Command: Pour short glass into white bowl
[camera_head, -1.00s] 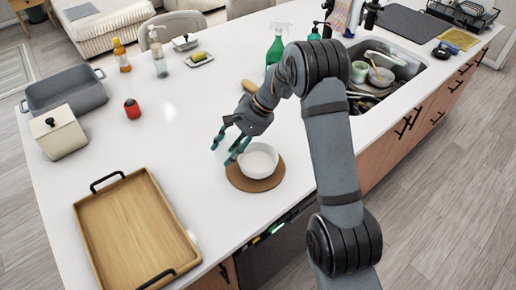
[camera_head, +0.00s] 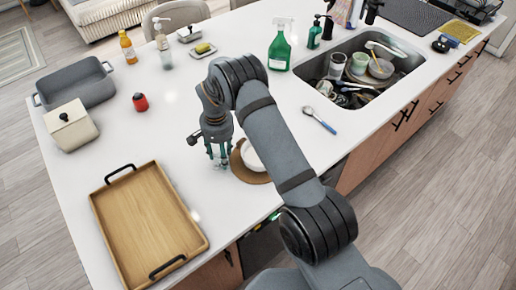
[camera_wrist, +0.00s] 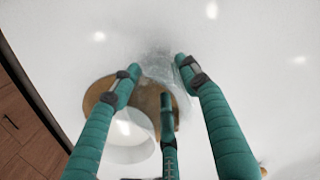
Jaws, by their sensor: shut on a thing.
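The white bowl (camera_head: 250,157) sits on a round brown mat (camera_head: 240,170) near the counter's front edge, partly hidden by my arm. It also shows in the wrist view (camera_wrist: 122,148), at lower left. My gripper (camera_head: 217,163) points down just left of the bowl. Its teal fingers (camera_wrist: 158,80) are shut on a clear short glass (camera_wrist: 160,68). The glass is faint in the wrist view, and its tilt and contents cannot be told. In the head view the fingers mostly hide it.
A wooden tray (camera_head: 147,222) lies to the left at the front. A blue-handled utensil (camera_head: 320,120) lies before the full sink (camera_head: 358,72). The counter behind my gripper is clear.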

